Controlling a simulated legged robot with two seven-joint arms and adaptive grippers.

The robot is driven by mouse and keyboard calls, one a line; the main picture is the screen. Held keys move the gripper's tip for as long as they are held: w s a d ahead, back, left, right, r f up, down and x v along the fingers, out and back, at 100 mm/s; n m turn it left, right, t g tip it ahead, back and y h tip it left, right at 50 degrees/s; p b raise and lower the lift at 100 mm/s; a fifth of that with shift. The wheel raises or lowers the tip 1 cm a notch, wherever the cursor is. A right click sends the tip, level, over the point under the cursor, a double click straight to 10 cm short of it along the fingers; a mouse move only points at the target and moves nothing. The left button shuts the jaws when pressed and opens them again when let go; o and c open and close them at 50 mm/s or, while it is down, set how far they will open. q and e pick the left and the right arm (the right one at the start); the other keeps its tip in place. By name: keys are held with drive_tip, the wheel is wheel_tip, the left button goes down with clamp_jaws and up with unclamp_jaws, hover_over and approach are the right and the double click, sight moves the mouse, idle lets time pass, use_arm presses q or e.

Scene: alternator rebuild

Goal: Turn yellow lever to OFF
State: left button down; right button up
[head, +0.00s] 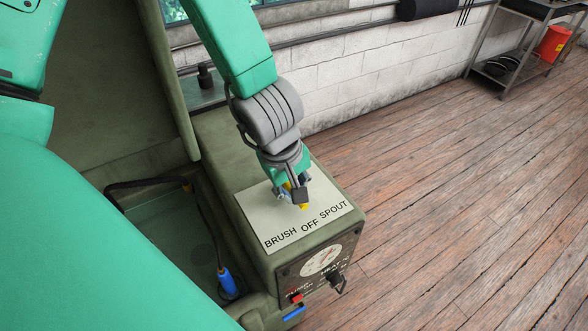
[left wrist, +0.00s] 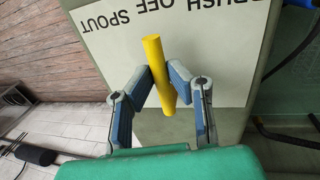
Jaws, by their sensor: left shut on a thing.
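The yellow lever (head: 304,206) stands over a pale label plate (head: 262,215) marked BRUSH, OFF and SPOUT, on top of an olive machine. In the head view its visible end is just above the word OFF. My left gripper (head: 297,198) reaches down over the plate and hides most of the lever. In the left wrist view the yellow lever (left wrist: 154,60) lies between the blue-padded fingers of my left gripper (left wrist: 161,85), which is shut on it. There its far end points towards the OFF lettering. My right gripper is not in view.
The machine's front has a round dial (head: 321,260), a black knob (head: 337,281) and a red switch (head: 296,297). A blue-handled hose piece (head: 228,283) is in the basin on the left. The raised lid (head: 110,90) stands behind. The wooden floor (head: 460,200) to the right is clear.

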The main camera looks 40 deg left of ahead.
use_arm(q)
drive_tip(key=shift+s+d+f, duration=0.15)
drive_tip(key=shift+s+d, duration=0.05)
drive_tip(key=shift+d, duration=0.1)
drive_tip(key=c, duration=1.5)
unclamp_jaws()
drive_tip(key=shift+w+d, duration=0.1)
drive_tip(key=shift+c, duration=0.2)
drive_tip(key=shift+d, duration=0.25)
drive_tip(key=v, duration=0.2)
drive_tip(key=a+v, duration=0.1)
drive_tip(key=v, duration=0.2)
drive_tip(key=shift+w+a, duration=0.1)
drive_tip(key=shift+w, duration=0.05)
drive_tip(key=v, duration=0.7)
drive_tip(key=shift+d, duration=0.3)
